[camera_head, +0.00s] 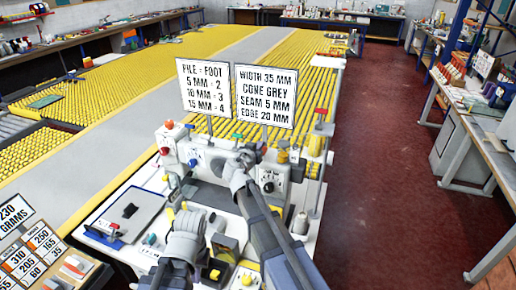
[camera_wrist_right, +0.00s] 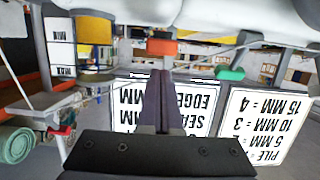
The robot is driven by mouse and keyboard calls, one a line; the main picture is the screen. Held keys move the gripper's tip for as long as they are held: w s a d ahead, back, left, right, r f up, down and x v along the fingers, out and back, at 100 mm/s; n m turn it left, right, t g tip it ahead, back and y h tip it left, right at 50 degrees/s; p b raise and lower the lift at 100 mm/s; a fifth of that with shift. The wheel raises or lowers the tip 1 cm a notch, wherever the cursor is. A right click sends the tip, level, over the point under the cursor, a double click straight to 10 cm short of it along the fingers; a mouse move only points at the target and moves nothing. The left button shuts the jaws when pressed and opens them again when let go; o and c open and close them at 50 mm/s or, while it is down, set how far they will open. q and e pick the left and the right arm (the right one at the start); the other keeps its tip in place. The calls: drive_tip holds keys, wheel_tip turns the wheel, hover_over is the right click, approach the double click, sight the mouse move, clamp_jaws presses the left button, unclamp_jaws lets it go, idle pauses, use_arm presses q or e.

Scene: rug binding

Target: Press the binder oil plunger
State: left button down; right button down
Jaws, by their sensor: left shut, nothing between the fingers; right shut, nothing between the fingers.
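The white binder machine (camera_head: 215,152) stands on a white table in the middle of the head view, with several coloured knobs and caps. I cannot tell for sure which part is the oil plunger. My right gripper (camera_head: 243,158) is at the top of the machine, shut and empty; its dark fingers (camera_wrist_right: 155,100) show in the right wrist view. An orange block (camera_wrist_right: 161,47) appears just beyond the fingertips and a green one (camera_wrist_right: 230,73) to the right; contact cannot be told. My left gripper (camera_head: 187,218) is shut in front of the machine, low over the table.
Two sign boards (camera_head: 204,86) (camera_head: 266,95) stand behind the machine. A grey tray (camera_head: 128,212) lies to the left. A thread cone (camera_head: 300,223) stands to the right. A post (camera_head: 322,140) rises at the table's right side. The red floor (camera_head: 385,170) at right is clear.

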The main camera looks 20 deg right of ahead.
use_arm(q)
drive_tip(key=shift+f+b, duration=0.3)
drive_tip(key=shift+f, duration=0.25)
use_arm(e)
drive_tip(key=shift+f, duration=0.6)
